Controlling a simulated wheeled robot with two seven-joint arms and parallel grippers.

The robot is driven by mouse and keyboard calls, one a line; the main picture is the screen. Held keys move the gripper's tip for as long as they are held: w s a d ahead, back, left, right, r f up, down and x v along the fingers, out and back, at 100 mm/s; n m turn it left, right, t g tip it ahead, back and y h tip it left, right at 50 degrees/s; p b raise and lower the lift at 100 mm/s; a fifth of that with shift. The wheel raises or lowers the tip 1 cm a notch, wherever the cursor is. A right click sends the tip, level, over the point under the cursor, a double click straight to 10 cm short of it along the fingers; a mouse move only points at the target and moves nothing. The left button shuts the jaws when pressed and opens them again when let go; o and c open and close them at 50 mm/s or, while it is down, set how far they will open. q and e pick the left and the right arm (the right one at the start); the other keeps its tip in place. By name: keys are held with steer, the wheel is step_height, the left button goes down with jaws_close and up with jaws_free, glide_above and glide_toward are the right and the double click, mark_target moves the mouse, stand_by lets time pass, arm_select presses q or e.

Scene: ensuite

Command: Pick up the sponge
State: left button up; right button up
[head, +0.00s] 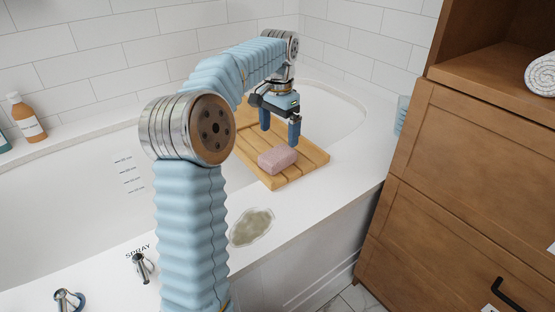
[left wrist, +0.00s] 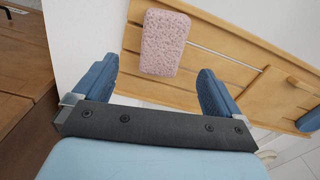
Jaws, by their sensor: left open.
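The pink sponge (head: 277,159) lies on a slatted wooden bath tray (head: 312,160) that rests across the tub. In the left wrist view the sponge (left wrist: 164,42) lies on the tray slats (left wrist: 215,62), ahead of the jaws and roughly between their lines. My left gripper (head: 280,136) points down above the tray, just behind the sponge in the head view. Its blue fingers are spread wide with nothing between them, and they also show in the left wrist view (left wrist: 155,85). My right gripper is in neither view.
The white tub rim (head: 300,217) carries a greenish-brown stain (head: 252,227). Taps (head: 143,267) stand at the near left. An orange-brown bottle (head: 27,118) is on the far left ledge. A wooden cabinet (head: 470,165) stands close at right, with a rolled towel (head: 542,75) on its shelf.

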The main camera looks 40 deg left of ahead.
mark_target(278, 153)
arm_select(q)
steer(key=f+b, duration=0.1)
steer(key=f, duration=0.7)
steer(key=shift+a+f+b, duration=0.2)
steer(key=shift+f+b, duration=0.15)
steer(key=shift+b, duration=0.05)
steer(key=shift+c, duration=0.5)
steer(key=c, duration=0.9)
steer(key=shift+c, duration=0.2)
steer(key=shift+r, duration=0.1)
